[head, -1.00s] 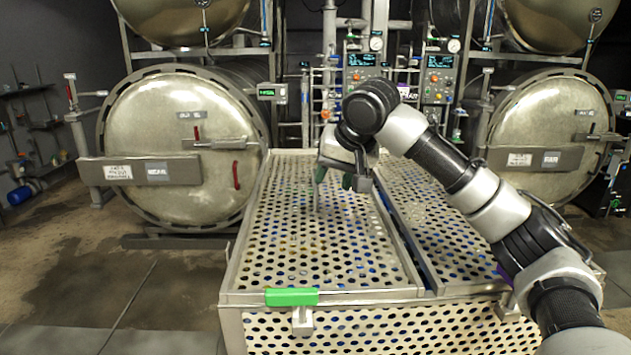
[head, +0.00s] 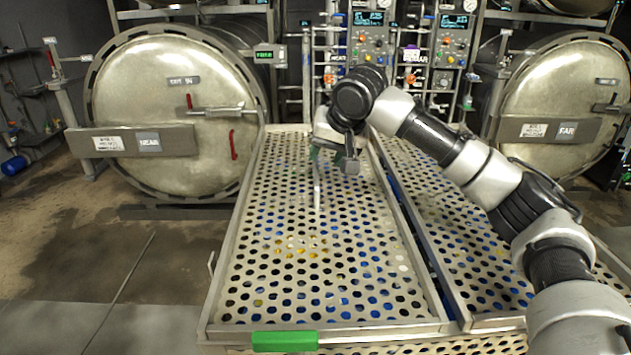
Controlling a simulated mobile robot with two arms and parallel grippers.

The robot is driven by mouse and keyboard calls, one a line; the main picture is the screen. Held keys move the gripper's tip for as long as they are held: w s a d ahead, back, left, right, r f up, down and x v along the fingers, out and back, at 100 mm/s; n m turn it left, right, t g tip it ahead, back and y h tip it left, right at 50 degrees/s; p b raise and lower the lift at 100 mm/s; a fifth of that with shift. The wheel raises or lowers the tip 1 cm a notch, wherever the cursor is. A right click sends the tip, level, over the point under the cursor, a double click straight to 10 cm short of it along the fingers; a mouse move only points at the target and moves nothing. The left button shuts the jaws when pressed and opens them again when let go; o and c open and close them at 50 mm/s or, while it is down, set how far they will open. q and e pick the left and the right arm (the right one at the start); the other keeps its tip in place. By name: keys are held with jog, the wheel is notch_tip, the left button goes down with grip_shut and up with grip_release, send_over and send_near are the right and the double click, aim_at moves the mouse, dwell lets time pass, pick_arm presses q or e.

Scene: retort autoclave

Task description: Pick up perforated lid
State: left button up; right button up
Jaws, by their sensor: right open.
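The perforated lid (head: 320,270) is a pale panel full of round holes in a metal frame, lying flat on top of a large basket. Blue and yellow things show through its holes. A green grip (head: 285,341) sits on its front edge. A second perforated panel (head: 465,240) lies to its right, with a narrow gap between them. My right gripper (head: 330,165) is over the far part of the left panel, fingers pointing down, open and empty. I cannot tell whether the fingertips touch the panel. My left gripper is not in view.
A round autoclave door (head: 165,120) marked NEAR stands behind left, and another (head: 560,110) marked FAR behind right. Control panels (head: 370,40) and pipes stand behind the basket. The floor (head: 120,270) at left is clear.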

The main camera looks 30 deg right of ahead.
aim_at(315, 166)
jog(key=shift+w+f, duration=0.2)
jog(key=shift+f, duration=0.05)
jog(key=p+x, duration=0.2)
jog(key=x, duration=0.1)
jog(key=p+x, duration=0.1)
jog(key=shift+w+a+f, duration=0.1)
jog(key=shift+w+a, duration=0.15)
jog(key=shift+w+f, duration=0.1)
jog(key=shift+f, duration=0.25)
jog(key=shift+w+f, duration=0.1)
jog(key=shift+f, duration=0.1)
grip_shut()
jog(key=shift+a, duration=0.1)
dwell(0.4)
jog(key=shift+r, duration=0.3)
jog(key=shift+w, duration=0.15)
